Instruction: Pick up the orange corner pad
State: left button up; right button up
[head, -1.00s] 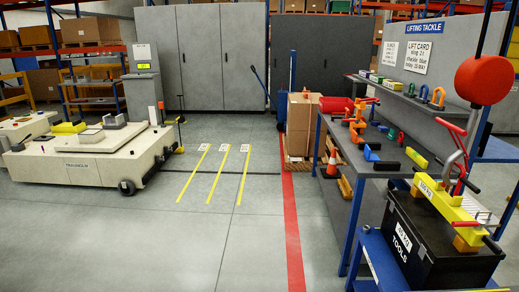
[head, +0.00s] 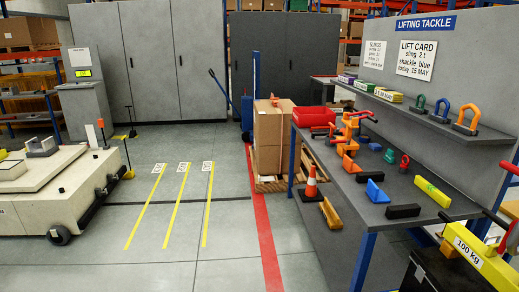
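An orange L-shaped piece that looks like the orange corner pad (head: 350,164) lies on the grey bench top (head: 345,205), toward its left edge. A blue pad of similar shape (head: 376,192) lies nearer to me, in front of it. Other orange tackle (head: 349,128) stands close behind the orange pad, so their outlines partly run together. Neither of my grippers shows in the head view.
A black block (head: 403,211) and a yellow labelled bar (head: 432,191) lie on the bench. Shackles (head: 466,118) stand on the shelf above. A yellow 100 kg weight (head: 480,255) is near right. An orange cone (head: 311,183) stands beside the bench.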

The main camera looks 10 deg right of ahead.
aim_at(348, 164)
jog(key=i, duration=1.65)
jog(key=l+z, duration=0.05)
